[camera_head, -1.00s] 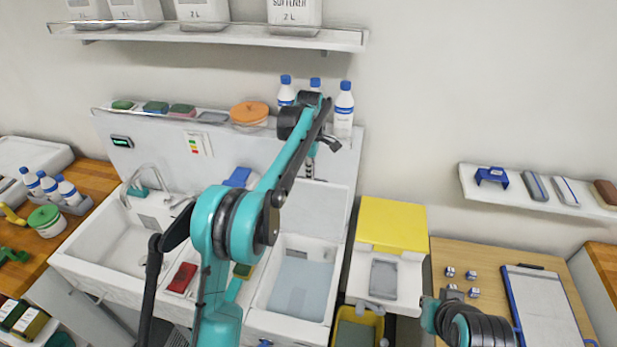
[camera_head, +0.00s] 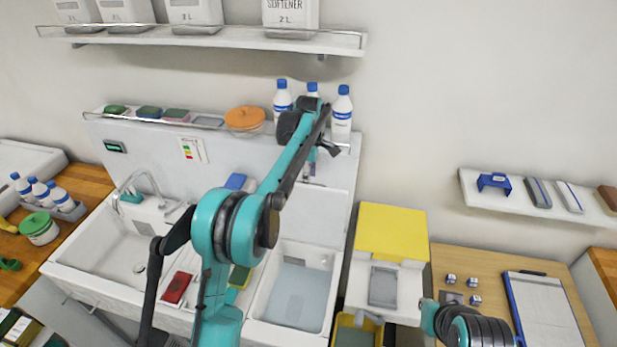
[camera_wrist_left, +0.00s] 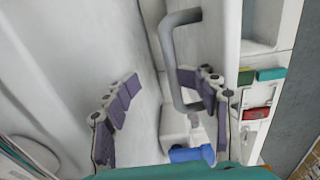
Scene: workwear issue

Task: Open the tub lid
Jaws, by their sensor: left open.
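The tub (camera_head: 256,300) is a white basin of pale water in the counter, and its basin is uncovered. A white panel that looks like its lid (camera_head: 335,205) stands raised behind it, close to the wall. My left gripper (camera_head: 326,146) is open at the panel's upper part, below the bottles. In the left wrist view a grey bar handle (camera_wrist_left: 168,50) reaches down between the spread, purple-padded fingers of the left gripper (camera_wrist_left: 163,105), nearer the right finger. Whether they touch is unclear. My right arm shows at the lower right, but its gripper is not visible.
White bottles with blue caps (camera_head: 342,112) stand on the ledge just behind the left gripper. A softener shelf (camera_head: 230,38) hangs above. A sink (camera_head: 105,255) lies to the left. A yellow-topped unit (camera_head: 392,230) stands right of the tub.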

